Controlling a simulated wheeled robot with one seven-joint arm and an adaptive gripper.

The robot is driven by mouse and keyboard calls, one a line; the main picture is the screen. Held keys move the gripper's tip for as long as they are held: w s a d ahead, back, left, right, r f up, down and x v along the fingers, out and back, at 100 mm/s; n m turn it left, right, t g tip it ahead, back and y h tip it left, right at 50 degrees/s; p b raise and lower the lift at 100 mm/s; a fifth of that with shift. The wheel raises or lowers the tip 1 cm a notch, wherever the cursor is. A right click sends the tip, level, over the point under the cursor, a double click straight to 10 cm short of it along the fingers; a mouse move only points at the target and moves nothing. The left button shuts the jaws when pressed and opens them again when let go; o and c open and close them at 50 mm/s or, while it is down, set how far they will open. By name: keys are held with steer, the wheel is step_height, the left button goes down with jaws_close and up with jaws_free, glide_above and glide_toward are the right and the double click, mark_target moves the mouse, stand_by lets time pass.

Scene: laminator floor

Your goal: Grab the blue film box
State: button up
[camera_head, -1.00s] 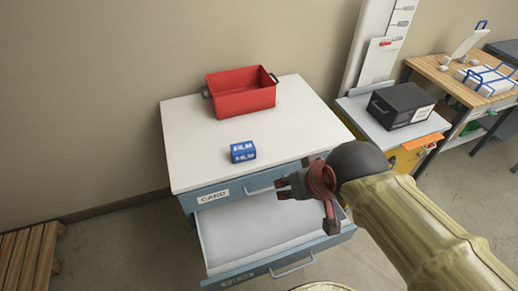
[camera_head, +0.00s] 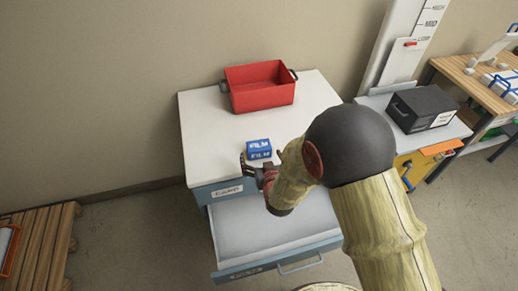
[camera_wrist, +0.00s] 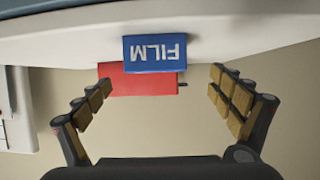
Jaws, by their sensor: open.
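The blue film box (camera_head: 259,148) sits on the white top of the drawer cabinet (camera_head: 205,120), near its front edge. In the wrist view the blue film box (camera_wrist: 155,53) shows upside down, with its FILM label facing the camera. It lies ahead of the gap between the fingers. My gripper (camera_head: 255,172) is at the cabinet's front edge, just in front of the box. In the wrist view my gripper (camera_wrist: 155,95) is open with nothing between its fingers. My arm hides part of the cabinet front.
A red bin (camera_head: 260,88) stands behind the box. The upper drawer, labelled CARD (camera_head: 228,191), is shut; the lower drawer (camera_head: 270,235) is pulled out and looks empty. A black case (camera_head: 425,108) stands on a side unit at right. The cabinet's left top is clear.

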mark_target(259, 147)
steer(key=x, duration=0.2)
steer(key=b+x, duration=0.1)
steer(key=x, duration=0.4)
steer(key=shift+w+d+b, duration=0.2)
steer(key=shift+w+b, duration=0.1)
steer(key=shift+w, duration=0.15)
steer(key=c, duration=1.4)
steer(key=shift+r, duration=0.1)
steer(key=shift+c, duration=0.3)
